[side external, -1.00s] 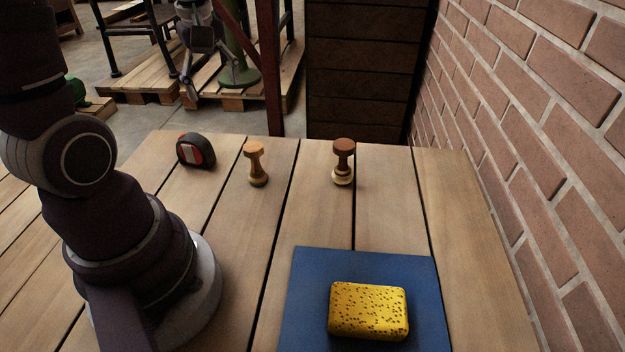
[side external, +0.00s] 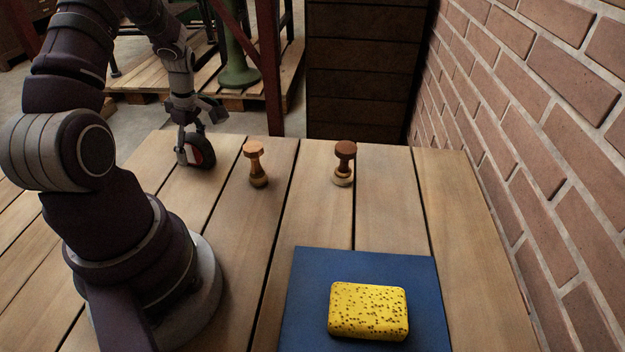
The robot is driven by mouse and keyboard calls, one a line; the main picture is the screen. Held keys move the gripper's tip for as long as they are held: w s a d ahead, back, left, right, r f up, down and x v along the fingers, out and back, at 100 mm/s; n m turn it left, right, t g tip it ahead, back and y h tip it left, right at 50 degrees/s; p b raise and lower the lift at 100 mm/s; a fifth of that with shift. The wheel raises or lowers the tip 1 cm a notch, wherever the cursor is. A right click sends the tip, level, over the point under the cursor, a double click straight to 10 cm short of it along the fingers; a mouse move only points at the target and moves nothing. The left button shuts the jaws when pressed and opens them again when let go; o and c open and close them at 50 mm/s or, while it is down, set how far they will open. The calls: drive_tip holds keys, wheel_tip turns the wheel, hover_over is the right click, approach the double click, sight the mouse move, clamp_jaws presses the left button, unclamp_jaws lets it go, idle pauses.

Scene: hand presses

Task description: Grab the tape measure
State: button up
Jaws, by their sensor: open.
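The tape measure (side external: 200,152), black with a red and white face, stands at the far left end of the wooden table. My gripper (side external: 193,150) is down at the tape measure, with one finger in front of its face. The gripper is open. The other finger and the far side of the tape measure are partly hidden, so I cannot tell whether the fingers touch it.
Two wooden hand presses, a light one (side external: 257,165) and a dark-topped one (side external: 344,163), stand to the right of the tape measure. A yellow sponge (side external: 368,311) lies on a blue mat (side external: 310,275) at the front. A brick wall (side external: 540,130) borders the right side.

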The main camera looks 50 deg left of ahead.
clamp_jaws()
idle(0.3)
